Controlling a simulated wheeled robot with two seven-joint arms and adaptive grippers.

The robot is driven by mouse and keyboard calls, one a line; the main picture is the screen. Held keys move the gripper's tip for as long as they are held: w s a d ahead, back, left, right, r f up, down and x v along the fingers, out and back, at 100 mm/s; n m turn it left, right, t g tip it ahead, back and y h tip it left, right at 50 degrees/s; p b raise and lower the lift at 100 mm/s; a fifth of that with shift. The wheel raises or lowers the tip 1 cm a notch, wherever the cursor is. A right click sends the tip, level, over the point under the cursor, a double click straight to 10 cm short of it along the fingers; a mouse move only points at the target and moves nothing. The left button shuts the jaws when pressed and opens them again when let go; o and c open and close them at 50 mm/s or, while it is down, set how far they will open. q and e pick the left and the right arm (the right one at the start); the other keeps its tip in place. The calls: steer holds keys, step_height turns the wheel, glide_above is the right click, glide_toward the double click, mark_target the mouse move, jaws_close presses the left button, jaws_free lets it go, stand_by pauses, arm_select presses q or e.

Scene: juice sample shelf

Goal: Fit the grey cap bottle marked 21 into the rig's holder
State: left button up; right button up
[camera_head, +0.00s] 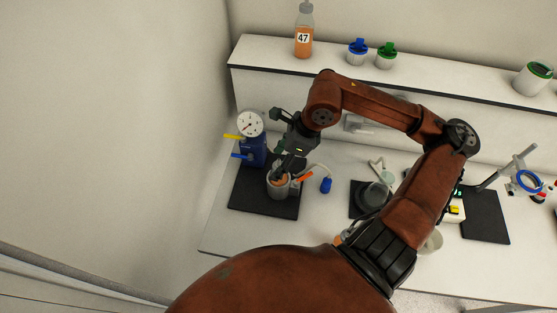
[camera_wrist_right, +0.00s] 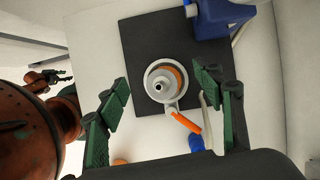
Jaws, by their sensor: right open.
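The rig stands on a black mat (camera_head: 245,195) at the left of the bench, with a blue body (camera_head: 252,152) and a round gauge (camera_head: 250,123). Its round grey holder (camera_head: 278,191) surrounds a bottle with orange contents. In the right wrist view the bottle's grey cap (camera_wrist_right: 161,86) is inside the holder ring (camera_wrist_right: 150,92). Its number is not visible. My right gripper (camera_head: 275,145) is open above the holder, its green fingers (camera_wrist_right: 160,92) apart on either side of the bottle, seemingly not touching it. A small, distant dark gripper (camera_wrist_right: 54,77), apparently my left, shows unclearly.
An orange lever (camera_head: 304,177) projects beside the holder, near a blue-tipped hose (camera_head: 326,185). An orange bottle marked 47 (camera_head: 304,38) and blue and green capped jars (camera_head: 357,53) stand on the shelf. A second black mat (camera_head: 486,217) lies at right.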

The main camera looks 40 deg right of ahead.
steer(key=v, duration=1.2)
